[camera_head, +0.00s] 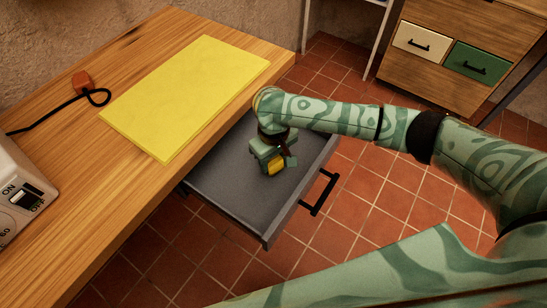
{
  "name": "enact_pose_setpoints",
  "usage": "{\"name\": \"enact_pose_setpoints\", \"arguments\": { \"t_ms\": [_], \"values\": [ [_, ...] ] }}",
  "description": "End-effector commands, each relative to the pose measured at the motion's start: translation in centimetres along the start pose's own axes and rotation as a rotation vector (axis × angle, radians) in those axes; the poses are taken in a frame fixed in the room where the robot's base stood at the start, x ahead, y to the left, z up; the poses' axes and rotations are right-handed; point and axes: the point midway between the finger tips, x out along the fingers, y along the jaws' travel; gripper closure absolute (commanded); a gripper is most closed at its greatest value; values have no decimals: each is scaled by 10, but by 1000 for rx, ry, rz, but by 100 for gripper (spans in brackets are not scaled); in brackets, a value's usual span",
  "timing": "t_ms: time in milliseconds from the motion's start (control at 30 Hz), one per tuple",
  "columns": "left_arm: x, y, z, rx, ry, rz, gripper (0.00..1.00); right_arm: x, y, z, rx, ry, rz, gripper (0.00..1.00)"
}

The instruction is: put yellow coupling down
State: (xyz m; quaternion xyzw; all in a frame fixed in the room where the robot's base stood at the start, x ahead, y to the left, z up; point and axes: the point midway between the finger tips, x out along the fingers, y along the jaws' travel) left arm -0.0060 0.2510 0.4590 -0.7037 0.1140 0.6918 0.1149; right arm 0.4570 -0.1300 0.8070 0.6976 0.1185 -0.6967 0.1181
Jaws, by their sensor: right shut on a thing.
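The yellow coupling (275,167) is between the fingers of my right gripper (276,163), which is shut on it. Only part of the coupling shows; the fingers hide the rest. The gripper points down over the open grey drawer (225,195) under the wooden table. I cannot tell whether the coupling touches the drawer floor. My left gripper is not in view.
A yellow mat (185,95) lies on the wooden table (75,185). An orange plug (82,82) with a black cable and a white switch box (20,195) are at the left. The drawer's black handle (321,193) sticks out over the tiled floor. A cabinet (440,80) stands behind.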

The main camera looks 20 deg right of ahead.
Motion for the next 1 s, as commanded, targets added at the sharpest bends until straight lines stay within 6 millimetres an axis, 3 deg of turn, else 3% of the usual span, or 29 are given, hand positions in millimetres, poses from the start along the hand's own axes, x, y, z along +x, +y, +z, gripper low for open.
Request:
{"name": "enact_pose_setpoints", "arguments": {
  "t_ms": [133, 167, 200, 233, 567, 1000],
  "values": [
    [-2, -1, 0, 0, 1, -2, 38, 2, 0, 0, -1, 0, 0, 80],
    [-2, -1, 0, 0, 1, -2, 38, 2, 0, 0, -1, 0, 1, 45],
    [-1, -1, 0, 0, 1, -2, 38, 2, 0, 0, -1, 0, 0, 34],
    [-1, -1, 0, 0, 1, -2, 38, 2, 0, 0, -1, 0, 0, 32],
    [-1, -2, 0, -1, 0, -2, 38, -2, 0, 0, 0, 1, 0, 32],
    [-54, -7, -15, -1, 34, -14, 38, -100, 0, 0, 0, 4, 2, 32]
  ]
}}
